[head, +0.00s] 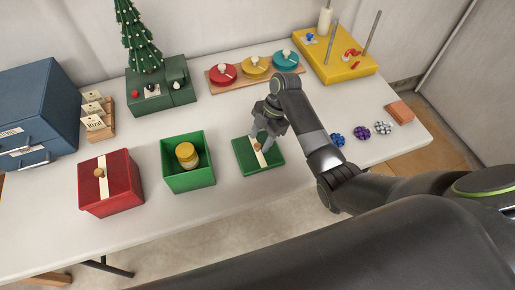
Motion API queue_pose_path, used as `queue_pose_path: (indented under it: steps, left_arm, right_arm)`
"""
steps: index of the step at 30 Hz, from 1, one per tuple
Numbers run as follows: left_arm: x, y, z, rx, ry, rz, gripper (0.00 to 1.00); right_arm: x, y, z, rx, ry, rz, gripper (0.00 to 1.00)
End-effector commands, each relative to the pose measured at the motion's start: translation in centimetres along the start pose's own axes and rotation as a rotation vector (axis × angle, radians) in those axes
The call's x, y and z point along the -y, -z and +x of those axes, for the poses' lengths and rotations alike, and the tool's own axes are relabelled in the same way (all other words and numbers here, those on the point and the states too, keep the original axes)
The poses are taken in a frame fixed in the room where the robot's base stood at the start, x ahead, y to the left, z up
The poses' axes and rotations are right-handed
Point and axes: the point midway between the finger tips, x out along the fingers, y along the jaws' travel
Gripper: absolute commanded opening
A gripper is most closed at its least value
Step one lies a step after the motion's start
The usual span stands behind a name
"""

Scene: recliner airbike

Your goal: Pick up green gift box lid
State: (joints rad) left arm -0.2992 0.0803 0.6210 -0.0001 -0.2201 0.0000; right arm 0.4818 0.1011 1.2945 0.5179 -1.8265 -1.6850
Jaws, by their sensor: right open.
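The green gift box lid (245,158) lies flat on the white table, with a pale ribbon stripe and a small wooden knob (257,147). My right gripper (262,140) is open above the lid, with its fingers close to the knob. I cannot tell whether they touch it. The green gift box (189,177) stands uncovered to the left of the lid, with a yellow-topped jar (186,154) inside. My left gripper is not in view.
A red gift box (110,190) with its lid on stands at the left. A blue drawer cabinet (38,110), card holder (97,118) and small tree (139,38) stand behind. Colored bead clusters (361,133) lie right of my arm. The table front is clear.

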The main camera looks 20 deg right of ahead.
Motion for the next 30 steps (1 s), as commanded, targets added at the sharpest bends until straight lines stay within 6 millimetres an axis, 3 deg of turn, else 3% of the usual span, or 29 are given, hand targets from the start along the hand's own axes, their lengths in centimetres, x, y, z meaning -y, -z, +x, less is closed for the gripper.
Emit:
queue_pose_path:
  steps: [4, 12, 23, 30]
  left_arm:
    - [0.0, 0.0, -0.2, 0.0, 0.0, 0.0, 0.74]
    - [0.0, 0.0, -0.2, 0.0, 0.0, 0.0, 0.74]
    - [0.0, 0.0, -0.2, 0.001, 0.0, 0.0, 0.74]
    - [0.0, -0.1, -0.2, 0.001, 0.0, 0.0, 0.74]
  right_arm:
    - [-0.1, 0.1, 1.6, -0.001, 0.0, 0.0, 0.47]
    - [-0.1, 0.0, 2.0, 0.001, -0.001, -0.001, 0.47]
    - [-0.1, 0.0, 1.9, 0.001, -0.001, 0.0, 0.0]
    - [-0.1, 0.1, 1.8, 0.001, -0.002, -0.001, 0.0]
